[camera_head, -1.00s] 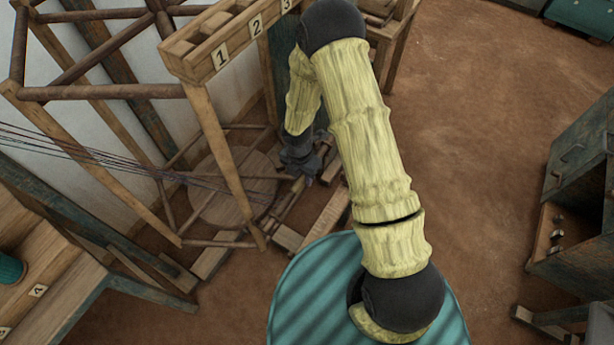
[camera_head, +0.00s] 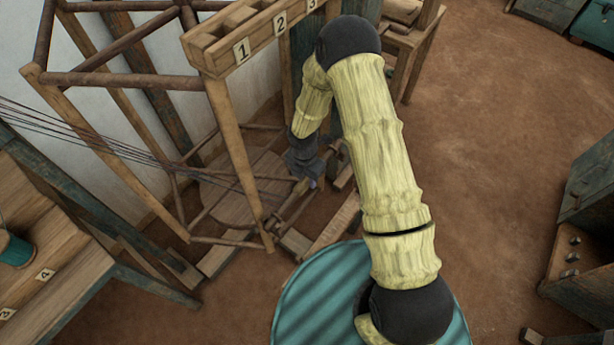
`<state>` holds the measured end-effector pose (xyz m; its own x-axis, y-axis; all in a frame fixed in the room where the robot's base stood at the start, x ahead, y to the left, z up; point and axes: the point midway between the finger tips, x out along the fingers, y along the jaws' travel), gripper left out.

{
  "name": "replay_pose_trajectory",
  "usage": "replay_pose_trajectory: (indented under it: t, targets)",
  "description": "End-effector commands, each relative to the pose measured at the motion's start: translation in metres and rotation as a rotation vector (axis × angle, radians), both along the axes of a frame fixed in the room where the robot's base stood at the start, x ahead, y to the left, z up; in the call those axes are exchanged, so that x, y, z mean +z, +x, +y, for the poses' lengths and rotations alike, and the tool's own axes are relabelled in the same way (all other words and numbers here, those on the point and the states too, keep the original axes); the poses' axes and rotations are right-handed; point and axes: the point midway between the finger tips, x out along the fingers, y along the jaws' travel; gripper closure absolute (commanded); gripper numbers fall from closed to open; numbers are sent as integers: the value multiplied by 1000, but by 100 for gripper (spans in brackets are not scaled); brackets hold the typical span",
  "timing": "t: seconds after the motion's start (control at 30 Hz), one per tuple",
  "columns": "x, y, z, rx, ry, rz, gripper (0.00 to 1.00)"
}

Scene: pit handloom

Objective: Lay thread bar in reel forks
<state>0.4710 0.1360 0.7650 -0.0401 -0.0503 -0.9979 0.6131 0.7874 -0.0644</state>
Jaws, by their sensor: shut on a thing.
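My gripper (camera_head: 309,177) is low beside the pole frame, in the middle of the head view, pointing down. It is small and dark. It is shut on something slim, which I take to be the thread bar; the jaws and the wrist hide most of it. Dark purple threads (camera_head: 120,147) stretch from the left edge through the frame toward my gripper. Slim wooden bars (camera_head: 291,206) lie slanted just below and left of the jaws. I cannot tell which parts are the reel forks, or whether the held bar touches them.
A pole frame (camera_head: 130,80) carries a wooden rack (camera_head: 250,42) numbered 1, 2, 3, close to my forearm. A round wooden disc (camera_head: 243,188) lies low behind the poles. A bench (camera_head: 50,245) stands left, a dark cabinet (camera_head: 590,230) right.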

Motion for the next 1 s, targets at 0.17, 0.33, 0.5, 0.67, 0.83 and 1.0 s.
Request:
replay_pose_trajectory:
  t: [0.17,0.33,0.5,0.67,0.83,1.0]
  targets:
    - [-12,0,0,1,-1,-1,99]
    - [-21,0,0,0,0,-1,99]
    - [-25,1,0,0,0,-1,99]
    - [-26,1,0,-1,0,-1,99]
    - [-26,1,0,-1,0,-1,99]
    - [-26,0,0,-1,0,-1,44]
